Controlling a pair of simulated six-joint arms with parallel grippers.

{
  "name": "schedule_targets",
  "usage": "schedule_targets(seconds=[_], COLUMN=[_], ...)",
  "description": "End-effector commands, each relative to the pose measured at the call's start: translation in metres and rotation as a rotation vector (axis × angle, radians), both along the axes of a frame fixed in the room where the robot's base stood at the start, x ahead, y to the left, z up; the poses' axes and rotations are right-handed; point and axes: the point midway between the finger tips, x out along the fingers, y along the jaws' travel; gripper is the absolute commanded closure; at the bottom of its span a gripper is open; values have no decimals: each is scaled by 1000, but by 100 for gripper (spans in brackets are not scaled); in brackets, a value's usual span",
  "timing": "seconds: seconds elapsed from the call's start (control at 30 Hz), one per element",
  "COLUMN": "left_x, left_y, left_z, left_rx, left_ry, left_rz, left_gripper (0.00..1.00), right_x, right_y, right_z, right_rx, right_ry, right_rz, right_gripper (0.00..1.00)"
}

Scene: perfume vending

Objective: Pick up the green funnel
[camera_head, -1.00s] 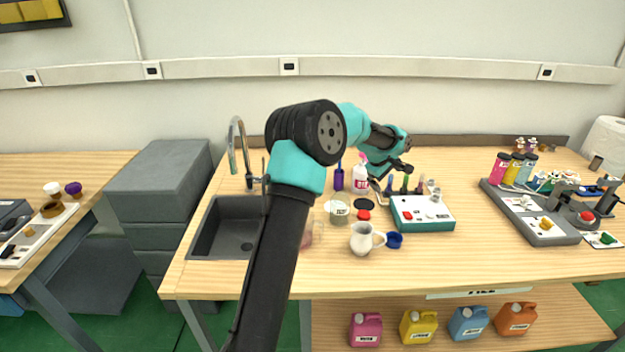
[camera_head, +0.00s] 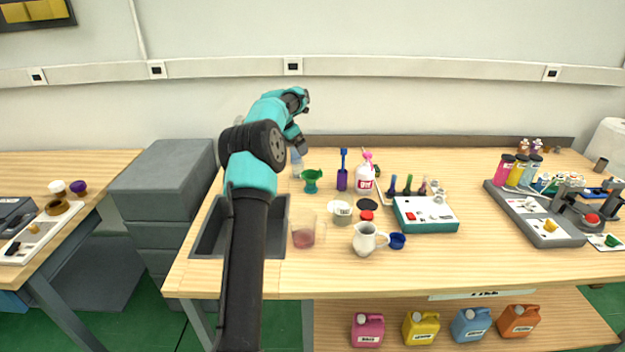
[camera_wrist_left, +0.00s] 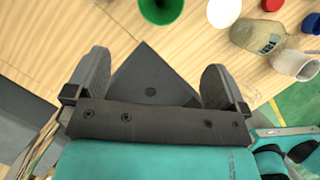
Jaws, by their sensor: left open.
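The green funnel (camera_head: 312,181) stands on the wooden table, right of the sink and left of a purple holder with a blue-handled tool. In the left wrist view the green funnel (camera_wrist_left: 161,9) shows at the top edge, partly cut off, with its wide mouth toward the camera. My left gripper (camera_head: 301,148) is above and behind the funnel, a little to its left. In the wrist view my left gripper (camera_wrist_left: 155,85) has its fingers spread, with nothing between them. The funnel lies beyond the fingertips. My right gripper is not in view.
A clear bottle (camera_head: 296,168) stands just left of the funnel. A pink-tinted beaker (camera_head: 303,234), a jar (camera_head: 341,213) and a white jug (camera_head: 367,239) are in front. The sink (camera_head: 275,243) is partly hidden by my arm. A pink-topped spray bottle (camera_head: 365,180) stands to the right.

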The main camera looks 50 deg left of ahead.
Motion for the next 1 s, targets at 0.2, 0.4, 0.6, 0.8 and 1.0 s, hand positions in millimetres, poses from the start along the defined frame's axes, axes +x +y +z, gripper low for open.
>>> schedule_targets(seconds=[0.2, 0.4, 0.6, 0.8, 1.0], left_x=[3, 14, 27, 40, 47], left_y=[-1, -2, -4, -5, -5], left_z=[-8, -35, -66, -97, -112], left_rx=[0, 0, 0, 0, 2], left_ry=[1, 2, 1, 1, 0], left_rz=[-2, -4, -3, -3, -2], left_gripper=[0, 0, 0, 0, 0], right_x=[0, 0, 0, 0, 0], right_y=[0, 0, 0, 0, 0], right_z=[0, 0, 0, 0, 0], right_rx=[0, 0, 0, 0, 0], right_ry=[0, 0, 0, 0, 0], right_rz=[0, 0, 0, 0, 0], right_gripper=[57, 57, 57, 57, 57])
